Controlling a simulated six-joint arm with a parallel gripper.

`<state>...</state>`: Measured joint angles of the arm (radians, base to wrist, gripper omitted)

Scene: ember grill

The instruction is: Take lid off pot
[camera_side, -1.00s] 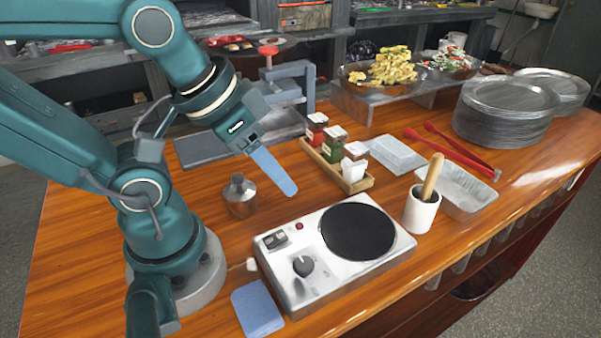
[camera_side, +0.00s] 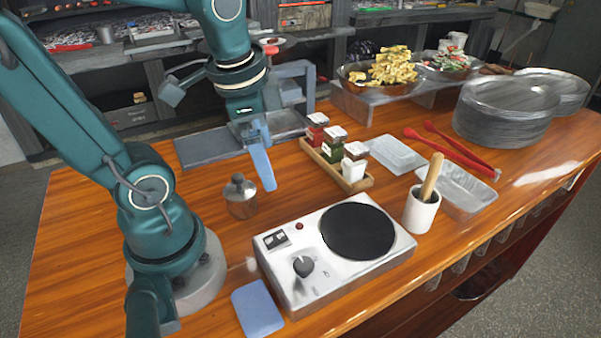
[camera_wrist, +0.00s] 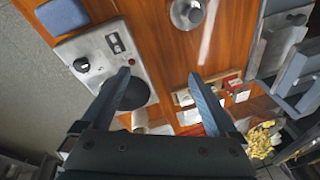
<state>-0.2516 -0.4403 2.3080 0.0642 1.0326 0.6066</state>
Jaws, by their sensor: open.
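A small metal pot (camera_side: 241,202) stands on the wooden table left of the hot plate. Its lid (camera_side: 239,184), with a round knob, sits on top of it. In the wrist view the lid (camera_wrist: 187,10) shows from above at the top edge, beyond the fingertips. My gripper (camera_side: 267,178) is open and empty, with its blue fingers pointing down, above and to the right of the pot, apart from it. In the wrist view my gripper (camera_wrist: 159,76) shows its two fingers spread wide with nothing between them.
A hot plate (camera_side: 330,250) stands in front of the pot, with a blue sponge (camera_side: 257,308) beside it. A wooden spice rack (camera_side: 345,185) with several jars is to the right of my gripper. A white mortar (camera_side: 421,212) with a pestle stands further right. A grey press (camera_side: 295,80) is behind.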

